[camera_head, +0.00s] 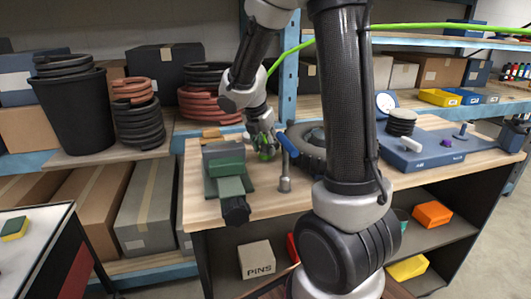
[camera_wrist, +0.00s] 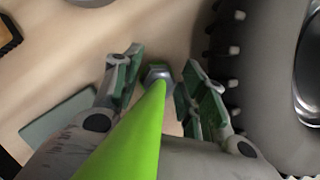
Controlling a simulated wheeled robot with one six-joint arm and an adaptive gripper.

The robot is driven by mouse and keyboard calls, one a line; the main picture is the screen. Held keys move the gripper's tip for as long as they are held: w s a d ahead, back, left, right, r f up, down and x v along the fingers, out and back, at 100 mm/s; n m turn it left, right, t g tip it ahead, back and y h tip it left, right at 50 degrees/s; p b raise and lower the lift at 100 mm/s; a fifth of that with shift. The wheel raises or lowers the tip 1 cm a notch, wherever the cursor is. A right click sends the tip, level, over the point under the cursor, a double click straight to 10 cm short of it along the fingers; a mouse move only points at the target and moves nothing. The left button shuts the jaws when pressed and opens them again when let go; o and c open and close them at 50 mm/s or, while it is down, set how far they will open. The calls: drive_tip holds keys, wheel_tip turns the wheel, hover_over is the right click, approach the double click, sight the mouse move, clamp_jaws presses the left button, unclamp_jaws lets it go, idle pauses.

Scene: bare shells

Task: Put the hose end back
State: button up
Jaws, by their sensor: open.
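The bright green hose (camera_head: 430,26) runs in from the upper right of the head view, passes behind my arm and comes down toward my gripper (camera_head: 262,143). In the wrist view the hose (camera_wrist: 125,145) runs up between the two green-padded fingers of my gripper (camera_wrist: 155,85). Its end has a grey metal hex fitting (camera_wrist: 157,73). The fingers stand apart on either side of the fitting, with a visible gap at least on the left. My gripper is low over the wooden workbench (camera_head: 270,203). Whether the fitting touches the bench is unclear.
A dark tyre (camera_head: 308,150) lies close to the right of my gripper, also large in the wrist view (camera_wrist: 245,50). A green vise (camera_head: 228,172) stands to the left. A grey post (camera_head: 284,184) with a blue lever (camera_head: 288,145) stands in front. Shelves with boxes are behind.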

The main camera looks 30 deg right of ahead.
sight(265, 142)
drive_tip(key=c, duration=0.8)
wheel_tip(265, 142, up, 10)
drive_tip(key=shift+r, duration=0.1)
